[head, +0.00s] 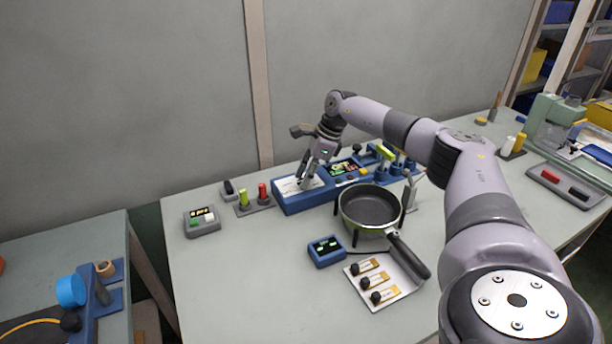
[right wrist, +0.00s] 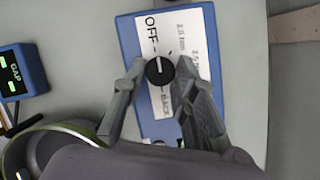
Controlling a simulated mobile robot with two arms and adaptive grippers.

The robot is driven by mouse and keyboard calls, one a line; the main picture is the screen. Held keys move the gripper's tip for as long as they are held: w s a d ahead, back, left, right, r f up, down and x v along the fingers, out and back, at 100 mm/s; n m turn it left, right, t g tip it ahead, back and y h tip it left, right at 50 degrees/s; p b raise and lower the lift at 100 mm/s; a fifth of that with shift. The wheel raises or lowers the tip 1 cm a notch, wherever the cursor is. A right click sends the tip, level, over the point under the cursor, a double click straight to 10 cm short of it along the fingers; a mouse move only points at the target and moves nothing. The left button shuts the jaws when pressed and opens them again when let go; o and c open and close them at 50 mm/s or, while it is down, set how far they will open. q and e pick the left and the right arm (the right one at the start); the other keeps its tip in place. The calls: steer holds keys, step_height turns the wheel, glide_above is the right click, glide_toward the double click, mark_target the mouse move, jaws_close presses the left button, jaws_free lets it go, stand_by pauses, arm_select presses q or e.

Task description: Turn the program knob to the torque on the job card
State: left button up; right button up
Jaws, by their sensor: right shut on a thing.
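The program knob (right wrist: 160,71) is black and round, on a white label plate (right wrist: 163,27) on a blue box. My right gripper (right wrist: 161,68) has one finger on each side of the knob and is shut on it. In the head view the right gripper (head: 308,183) reaches down onto the left end of the blue box (head: 294,205). In the wrist view the knob's white mark points roughly up. I cannot pick out a readable job card. My left gripper is not in view.
A pan (head: 372,211) stands in front of the blue box. A small blue gap display (head: 327,251) and a white tray (head: 408,288) with several yellow-tagged parts lie nearer. A grey button box (head: 202,221) sits at left. The front left of the table is clear.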

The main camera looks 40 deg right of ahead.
jaws_close()
steer(key=shift+r, duration=0.1)
